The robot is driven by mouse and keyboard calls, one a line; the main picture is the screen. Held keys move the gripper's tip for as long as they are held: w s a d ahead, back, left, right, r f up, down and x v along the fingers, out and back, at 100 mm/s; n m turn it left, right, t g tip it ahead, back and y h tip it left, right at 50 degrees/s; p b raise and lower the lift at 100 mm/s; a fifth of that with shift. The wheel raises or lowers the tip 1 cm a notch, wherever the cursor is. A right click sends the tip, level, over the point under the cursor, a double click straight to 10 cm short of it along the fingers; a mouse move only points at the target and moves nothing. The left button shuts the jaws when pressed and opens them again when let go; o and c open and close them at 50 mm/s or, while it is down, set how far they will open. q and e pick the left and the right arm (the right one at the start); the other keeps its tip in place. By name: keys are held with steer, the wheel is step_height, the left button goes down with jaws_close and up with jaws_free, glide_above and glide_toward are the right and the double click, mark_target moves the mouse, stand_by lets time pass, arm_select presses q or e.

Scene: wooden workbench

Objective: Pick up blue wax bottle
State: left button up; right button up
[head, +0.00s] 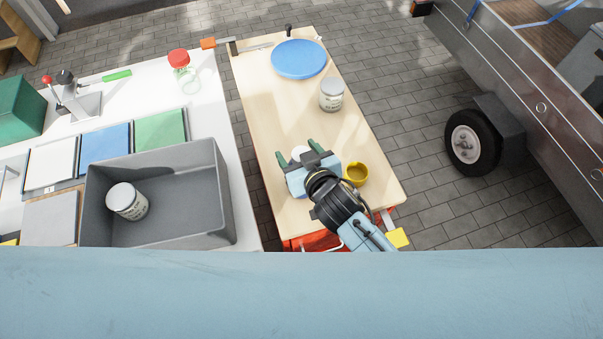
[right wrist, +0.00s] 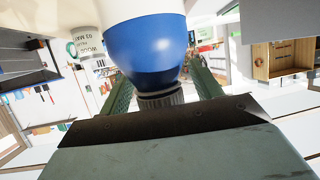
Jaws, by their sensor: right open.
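The blue wax bottle (right wrist: 145,48), blue at one end and white at the other, fills the top middle of the right wrist view. It lies between the two green fingers of my right gripper (right wrist: 160,88), which is open around it. In the head view, my right gripper (head: 296,151) is over the wooden workbench (head: 275,105), and only a small white part of the bottle (head: 299,152) shows between the fingers; the rest is hidden by the gripper. I cannot tell whether the fingers touch it. My left gripper is not in view.
On the workbench are a yellow cup (head: 356,173) close right of the gripper, a white can (head: 331,95) and a blue disc (head: 299,59). A grey bin (head: 190,205) holding another can (head: 127,201) stands on the white table to the left.

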jaws_close()
steer(key=shift+r, duration=0.1)
stand_by(0.3)
